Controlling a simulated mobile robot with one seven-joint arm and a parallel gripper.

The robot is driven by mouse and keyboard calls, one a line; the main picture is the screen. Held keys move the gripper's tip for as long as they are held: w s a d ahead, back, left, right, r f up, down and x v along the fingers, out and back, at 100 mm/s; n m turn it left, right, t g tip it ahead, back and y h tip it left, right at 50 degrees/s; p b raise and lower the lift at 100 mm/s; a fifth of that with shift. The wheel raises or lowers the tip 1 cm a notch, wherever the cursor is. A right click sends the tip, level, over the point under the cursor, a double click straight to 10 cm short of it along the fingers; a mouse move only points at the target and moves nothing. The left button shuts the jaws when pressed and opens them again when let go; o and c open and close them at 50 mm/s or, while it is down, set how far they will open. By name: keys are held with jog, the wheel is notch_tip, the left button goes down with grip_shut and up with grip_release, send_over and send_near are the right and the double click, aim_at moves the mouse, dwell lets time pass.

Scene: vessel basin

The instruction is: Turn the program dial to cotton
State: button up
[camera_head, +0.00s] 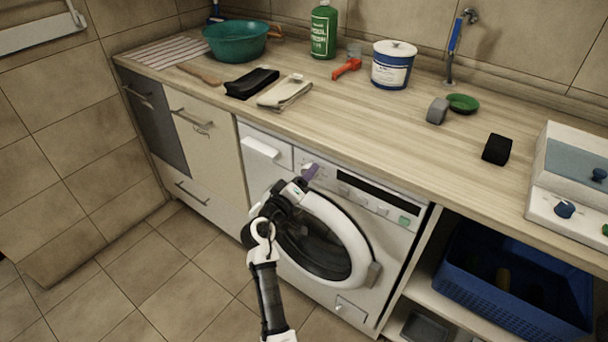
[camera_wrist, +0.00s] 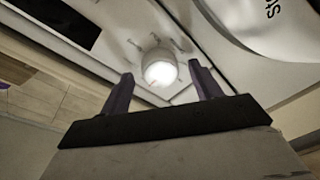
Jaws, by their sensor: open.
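The white washing machine (camera_head: 388,262) stands under the counter with its round door closed. Its program dial (camera_wrist: 160,70) is a bright white round knob in the wrist view, with faint marks around it that I cannot read. My gripper (camera_head: 309,174) is at the control panel, left of the dark display, and largely hides the dial in the head view. In the wrist view my gripper (camera_wrist: 160,80) is open, with its two purple fingers on either side of the dial. I see gaps beside the knob; whether the fingertips reach around it is unclear.
The detergent drawer (camera_head: 262,148) is left of the gripper. The wooden counter (camera_head: 380,130) juts above the panel. A blue crate (camera_head: 505,290) sits on a shelf at right. Floor in front of the machine is clear except for my arm.

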jog(key=shift+w+d, duration=0.1)
jog(key=shift+w, duration=0.05)
jog(key=shift+c, duration=0.2)
jog(key=c, duration=0.9)
jog(key=shift+f, duration=0.1)
jog(key=shift+c, duration=0.2)
jog(key=shift+b, duration=0.45)
